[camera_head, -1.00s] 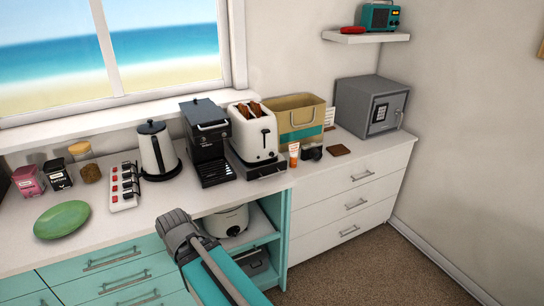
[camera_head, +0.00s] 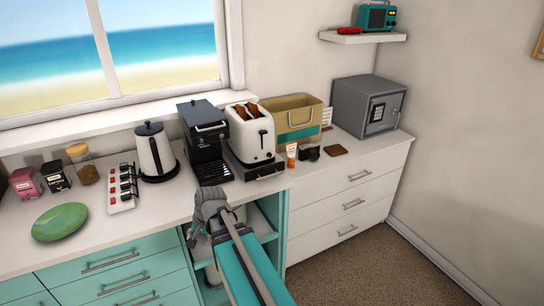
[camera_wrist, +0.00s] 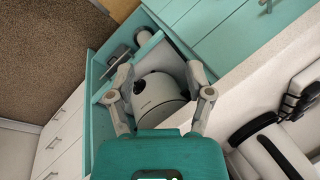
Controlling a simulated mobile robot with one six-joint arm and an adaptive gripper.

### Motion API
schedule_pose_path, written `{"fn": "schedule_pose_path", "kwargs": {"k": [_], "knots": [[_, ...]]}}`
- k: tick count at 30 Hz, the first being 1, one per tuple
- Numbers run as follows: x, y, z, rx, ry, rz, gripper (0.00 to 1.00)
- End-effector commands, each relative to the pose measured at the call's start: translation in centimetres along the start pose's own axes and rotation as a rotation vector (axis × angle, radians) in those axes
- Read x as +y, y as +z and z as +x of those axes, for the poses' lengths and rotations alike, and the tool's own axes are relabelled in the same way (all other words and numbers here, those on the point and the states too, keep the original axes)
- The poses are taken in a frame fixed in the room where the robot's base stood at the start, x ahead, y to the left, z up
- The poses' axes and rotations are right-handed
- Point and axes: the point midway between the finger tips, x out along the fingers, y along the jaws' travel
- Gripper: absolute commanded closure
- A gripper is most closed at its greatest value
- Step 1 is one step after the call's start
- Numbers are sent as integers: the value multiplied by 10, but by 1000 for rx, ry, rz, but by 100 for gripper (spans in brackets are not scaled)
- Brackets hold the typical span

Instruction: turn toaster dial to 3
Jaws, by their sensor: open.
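The white toaster (camera_head: 252,140) stands on a black base on the counter, with browned bread in its slots and a dark lever on its front. Its dial is too small to make out, so its setting cannot be read. My gripper (camera_head: 208,203) is in front of the counter edge, lower left of the toaster in the head view and apart from it. In the wrist view my gripper (camera_wrist: 160,78) is open and empty. A white rounded cooker (camera_wrist: 158,92) in the open shelf shows between and beyond the fingers.
Left of the toaster are a black coffee machine (camera_head: 206,140), a kettle (camera_head: 155,152), a switched power strip (camera_head: 122,188) and a green plate (camera_head: 60,222). An orange-white tube (camera_head: 291,154), a bin (camera_head: 293,115) and a grey safe (camera_head: 368,105) are right. The white drawer top's front is clear.

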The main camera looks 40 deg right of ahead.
Motion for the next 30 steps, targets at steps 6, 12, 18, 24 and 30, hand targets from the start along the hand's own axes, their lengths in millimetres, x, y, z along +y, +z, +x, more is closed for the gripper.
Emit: {"fn": "schedule_pose_path", "kwargs": {"k": [6,12,18,24,30], "knots": [[11,-55,-20,22,-150,372,33],[27,-103,-42,21,-297,709,33],[51,-152,-70,0,-453,1043,33],[83,-199,-102,-47,-622,1370,33],[123,-244,-139,-125,-807,1684,33]]}}
